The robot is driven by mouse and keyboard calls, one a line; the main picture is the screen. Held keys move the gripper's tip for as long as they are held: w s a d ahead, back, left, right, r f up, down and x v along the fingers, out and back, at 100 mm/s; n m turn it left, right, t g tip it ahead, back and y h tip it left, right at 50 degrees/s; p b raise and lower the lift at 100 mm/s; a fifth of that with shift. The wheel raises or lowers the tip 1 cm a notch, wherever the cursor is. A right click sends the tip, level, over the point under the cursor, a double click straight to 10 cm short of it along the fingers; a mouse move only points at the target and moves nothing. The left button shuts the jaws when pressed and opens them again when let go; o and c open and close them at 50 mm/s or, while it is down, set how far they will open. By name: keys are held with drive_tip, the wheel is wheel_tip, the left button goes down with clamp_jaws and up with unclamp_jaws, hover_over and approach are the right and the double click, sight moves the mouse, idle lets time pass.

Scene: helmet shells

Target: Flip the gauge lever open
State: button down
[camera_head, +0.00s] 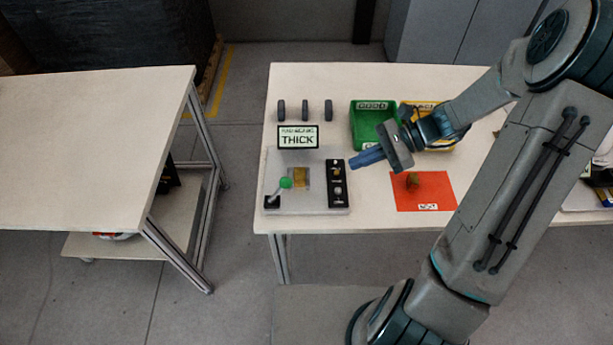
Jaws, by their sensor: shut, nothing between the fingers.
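The gauge (310,205) is a light grey plate at the front left of the table. Its lever (286,183) has a green ball knob on a thin rod, slanting up and right from a black pivot at the plate's left corner. The knob appears beside a gold-brown square piece (301,178). I cannot tell from this view whether the lever counts as open. A display sign (297,137) behind the plate reads THICK. My gripper (366,157), with blue fingers, is shut and empty, right of the gauge and pointing left towards it, apart from the lever.
A black panel (337,184) with several small round parts is at the gauge's right. A green bin (361,134) and a yellow bin (440,148) stand behind my gripper. An orange mat (436,192) bears a brown lump (413,181). Three dark upright pieces (305,110) stand at the back.

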idle(0.3)
approach(279, 189)
drive_tip(key=f, duration=0.1)
drive_tip(key=d, duration=0.1)
drive_tip(key=f+p, duration=0.1)
drive_tip(key=shift+w+d+f, duration=0.25)
drive_tip(key=shift+f, duration=0.15)
drive_tip(key=a, duration=0.2)
drive_tip(key=a+r, duration=0.1)
drive_tip(key=shift+s+p, duration=0.35)
drive_tip(key=shift+p, duration=0.05)
drive_tip(key=shift+a, duration=0.45)
drive_tip(key=shift+d, duration=0.1)
